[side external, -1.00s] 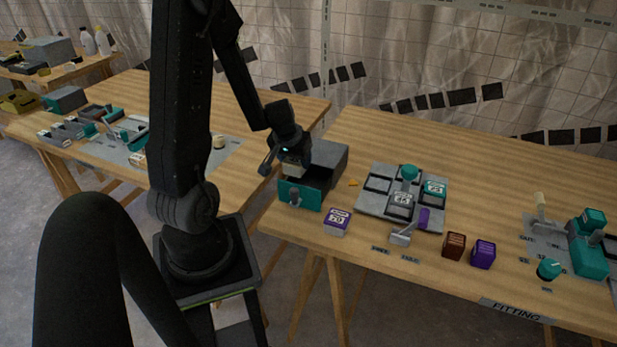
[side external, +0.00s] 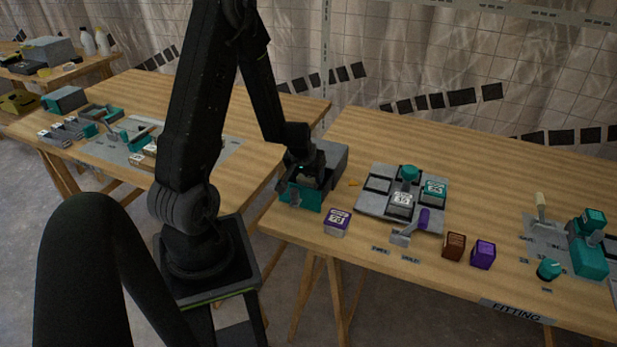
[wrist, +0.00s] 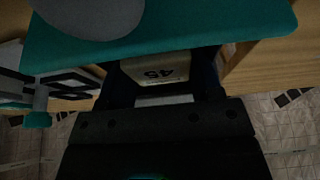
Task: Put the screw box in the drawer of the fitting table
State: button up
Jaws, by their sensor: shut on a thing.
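My gripper (side external: 304,176) is down at the open drawer (side external: 300,197) of the grey cabinet (side external: 335,160), at the left end of the fitting table (side external: 390,125). The drawer has a teal front with a grey knob. In the wrist view, my gripper's dark fingers (wrist: 157,85) are shut on a pale box marked 45 (wrist: 155,70), which I take for the screw box. The teal drawer front (wrist: 190,30) crosses the top of that view. The arm hides most of the drawer's inside in the side view; whether the box touches its floor I cannot tell.
A white-and-purple box (side external: 337,222) stands just right of the drawer. Brown (side external: 454,246) and purple (side external: 483,254) boxes stand near the front edge. The table's back is clear.

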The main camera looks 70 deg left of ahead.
jog(key=shift+f, duration=0.55)
jog(key=shift+f, duration=0.15)
jog(key=o, duration=0.8)
